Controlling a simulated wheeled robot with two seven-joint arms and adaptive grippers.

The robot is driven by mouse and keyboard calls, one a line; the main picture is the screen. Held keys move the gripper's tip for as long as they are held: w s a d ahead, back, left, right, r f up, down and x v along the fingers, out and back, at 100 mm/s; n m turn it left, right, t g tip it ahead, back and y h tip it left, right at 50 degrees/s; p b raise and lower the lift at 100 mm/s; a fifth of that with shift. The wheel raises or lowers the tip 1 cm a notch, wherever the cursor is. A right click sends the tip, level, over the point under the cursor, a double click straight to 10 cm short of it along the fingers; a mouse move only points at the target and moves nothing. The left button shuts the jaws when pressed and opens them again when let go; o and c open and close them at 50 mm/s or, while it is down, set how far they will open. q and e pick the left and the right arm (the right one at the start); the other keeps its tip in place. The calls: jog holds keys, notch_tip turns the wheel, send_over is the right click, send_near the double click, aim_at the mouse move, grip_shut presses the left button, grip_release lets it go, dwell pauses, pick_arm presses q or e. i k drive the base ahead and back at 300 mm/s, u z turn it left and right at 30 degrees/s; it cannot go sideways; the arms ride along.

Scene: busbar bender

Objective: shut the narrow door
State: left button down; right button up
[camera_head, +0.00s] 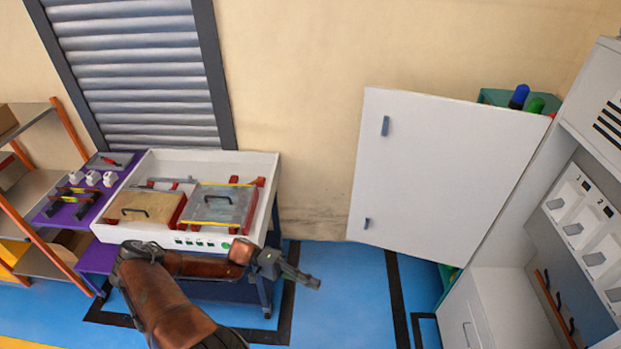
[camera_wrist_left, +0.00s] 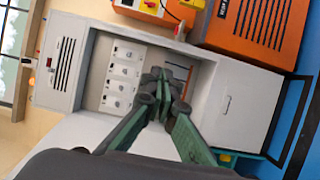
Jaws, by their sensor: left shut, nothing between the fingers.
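The narrow door is a white panel (camera_head: 437,175) with two small blue-grey handles on its left side. In the head view it stands wide open, swung out from the tall white cabinet (camera_head: 530,205) at the right. My left gripper (camera_head: 313,283) is shut and empty, to the left of and below the door, with a clear gap between them. In the left wrist view its fingers (camera_wrist_left: 160,90) are together in front of the cabinet (camera_wrist_left: 75,60); the pale surface at lower left there may be the door. My right gripper is not in view.
A white bench tray (camera_head: 265,170) with hinged covers stands left, close to my left arm. An orange-framed shelf (camera_head: 30,210) is at far left. Blue floor (camera_head: 335,295) is free between bench and cabinet. An orange machine (camera_wrist_left: 250,30) shows in the wrist view.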

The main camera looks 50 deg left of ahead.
aim_at(432, 188)
jog(key=z, duration=0.5)
jog(key=k, duration=0.15)
jog(key=u, duration=2.15)
jog(key=i, duration=1.6)
jog(key=z, duration=1.05)
jog(key=i, duration=0.6)
jog(key=z, duration=0.8)
